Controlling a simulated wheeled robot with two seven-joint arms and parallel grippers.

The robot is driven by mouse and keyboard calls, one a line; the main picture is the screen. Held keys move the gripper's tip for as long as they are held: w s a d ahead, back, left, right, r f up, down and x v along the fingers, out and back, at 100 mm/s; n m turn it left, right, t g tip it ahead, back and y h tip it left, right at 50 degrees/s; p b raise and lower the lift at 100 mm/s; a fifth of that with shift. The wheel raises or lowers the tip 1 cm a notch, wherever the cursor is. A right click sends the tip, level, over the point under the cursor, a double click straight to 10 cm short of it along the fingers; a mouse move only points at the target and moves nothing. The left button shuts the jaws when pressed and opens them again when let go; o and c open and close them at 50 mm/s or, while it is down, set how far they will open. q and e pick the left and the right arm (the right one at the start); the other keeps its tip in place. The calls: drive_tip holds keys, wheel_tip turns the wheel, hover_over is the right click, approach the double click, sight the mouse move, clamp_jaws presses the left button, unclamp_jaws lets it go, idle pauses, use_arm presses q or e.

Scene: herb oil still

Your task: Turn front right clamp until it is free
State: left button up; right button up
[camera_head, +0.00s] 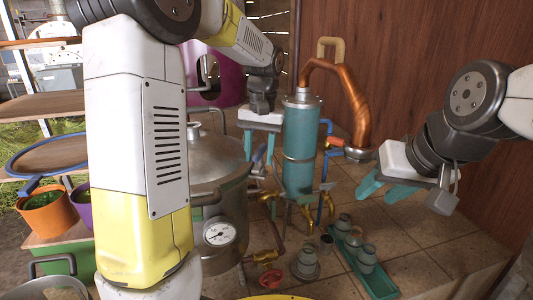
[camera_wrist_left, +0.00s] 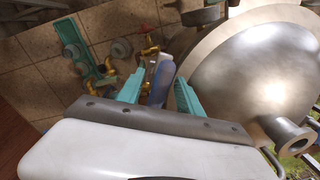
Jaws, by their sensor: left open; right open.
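The steel still pot (camera_head: 228,205) stands left of centre, partly hidden by my left arm. A blue-grey lever, apparently the front right clamp (camera_head: 258,154), is at its right edge; the lever also shows in the left wrist view (camera_wrist_left: 160,84). My left gripper (camera_head: 260,153) points down with its teal fingers apart, one on each side of the lever. I cannot tell whether either finger touches it. The clamp's lower part is hidden. My right gripper (camera_head: 366,176) is open and empty, in the air at the right.
A teal cylinder (camera_head: 299,150) with a copper pipe (camera_head: 348,92) and brass taps stands right of the pot. A green tray (camera_head: 376,284) and jars (camera_head: 306,262) are on the tiled top in front. Tiles at the lower right (camera_head: 440,258) are bare.

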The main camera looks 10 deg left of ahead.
sight(261, 151)
use_arm(q)
drive_tip(key=shift+r, duration=0.1)
drive_tip(key=r, duration=0.7)
drive_tip(key=shift+d+r, duration=0.25)
drive_tip(key=shift+r, duration=0.1)
drive_tip(key=shift+c, duration=0.5)
idle(0.3)
drive_tip(key=shift+s, duration=0.1)
